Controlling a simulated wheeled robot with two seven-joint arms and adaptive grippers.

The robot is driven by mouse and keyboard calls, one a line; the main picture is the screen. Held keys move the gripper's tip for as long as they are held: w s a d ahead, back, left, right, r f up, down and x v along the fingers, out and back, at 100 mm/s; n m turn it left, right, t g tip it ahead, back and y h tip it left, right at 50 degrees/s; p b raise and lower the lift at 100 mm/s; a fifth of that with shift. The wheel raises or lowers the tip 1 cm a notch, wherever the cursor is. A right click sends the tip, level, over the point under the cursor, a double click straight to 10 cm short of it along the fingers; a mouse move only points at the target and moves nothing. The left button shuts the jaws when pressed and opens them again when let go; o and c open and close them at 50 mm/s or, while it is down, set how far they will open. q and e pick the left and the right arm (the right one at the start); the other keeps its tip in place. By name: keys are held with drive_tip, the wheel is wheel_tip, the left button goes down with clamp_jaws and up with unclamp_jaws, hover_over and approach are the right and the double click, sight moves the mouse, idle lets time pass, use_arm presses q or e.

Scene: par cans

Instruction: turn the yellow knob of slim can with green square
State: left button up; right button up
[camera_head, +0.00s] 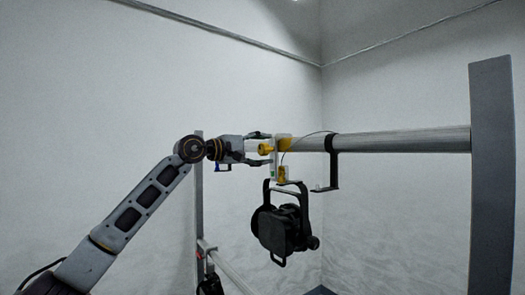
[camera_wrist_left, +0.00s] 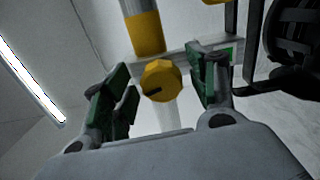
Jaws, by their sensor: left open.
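The yellow knob (camera_head: 265,148) is on a clamp at the left part of the horizontal pipe. It also shows in the left wrist view (camera_wrist_left: 161,80) as a faceted knob with a dark slot. The black can (camera_head: 284,228) hangs below the clamp on a yoke. My left gripper (camera_head: 261,149) is open, its fingers above and below the knob in the head view. In the wrist view the knob lies between the fingertips, slightly beyond them; contact cannot be told. My right gripper is not in view.
The grey horizontal pipe (camera_head: 405,139) runs right to a grey upright post (camera_head: 492,175). A black hook clamp (camera_head: 333,160) hangs from it. A thin cable loops over the pipe. Another dark fixture (camera_head: 210,284) is low at left.

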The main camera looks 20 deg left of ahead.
use_arm(q)
drive_tip(key=v, duration=1.1)
drive_tip(key=shift+s+a, duration=0.15)
drive_tip(key=shift+a, duration=0.1)
drive_tip(key=shift+n, duration=0.3)
idle(0.4)
